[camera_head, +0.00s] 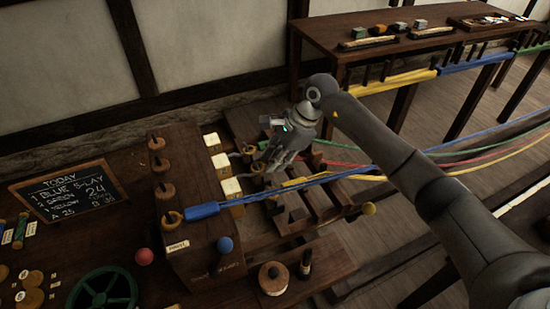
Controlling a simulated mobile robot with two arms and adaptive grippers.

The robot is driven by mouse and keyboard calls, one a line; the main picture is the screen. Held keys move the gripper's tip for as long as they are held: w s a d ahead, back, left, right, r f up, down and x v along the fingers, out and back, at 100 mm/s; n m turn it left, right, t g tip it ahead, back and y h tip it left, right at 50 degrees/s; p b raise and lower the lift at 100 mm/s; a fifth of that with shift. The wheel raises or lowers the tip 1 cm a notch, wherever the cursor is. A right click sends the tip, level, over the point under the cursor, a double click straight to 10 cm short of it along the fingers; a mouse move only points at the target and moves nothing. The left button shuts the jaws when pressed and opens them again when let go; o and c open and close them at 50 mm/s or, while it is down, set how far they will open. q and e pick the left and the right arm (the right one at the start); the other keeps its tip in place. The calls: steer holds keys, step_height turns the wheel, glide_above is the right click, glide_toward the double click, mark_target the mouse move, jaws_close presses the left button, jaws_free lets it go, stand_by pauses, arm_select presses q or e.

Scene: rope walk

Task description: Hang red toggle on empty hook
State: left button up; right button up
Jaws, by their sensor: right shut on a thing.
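My right gripper (268,163) is in the middle, its arm coming in from the right. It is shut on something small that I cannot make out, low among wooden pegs. A red rope (347,165) runs from the right toward it; its end and any red toggle are hidden behind the gripper and pegs. A dark wooden block has a row of round wooden hooks: three look empty, (155,143), (161,165) and (166,191). The front hook (172,217) has the blue toggle (202,211) at it, on a blue rope. My left gripper is not in view.
White squares (217,160) line the block's right side. A chalkboard (70,188) and green wheel (103,290) are at left. Green and yellow ropes cross the right. A long table (380,40) stands behind.

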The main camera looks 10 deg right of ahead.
steer(key=shift+f+b, duration=0.2)
steer(key=shift+b, duration=0.3)
stand_by(0.4)
steer(key=o, duration=1)
steer(key=shift+r+p, duration=1.75)
steer(key=shift+r, duration=2.25)
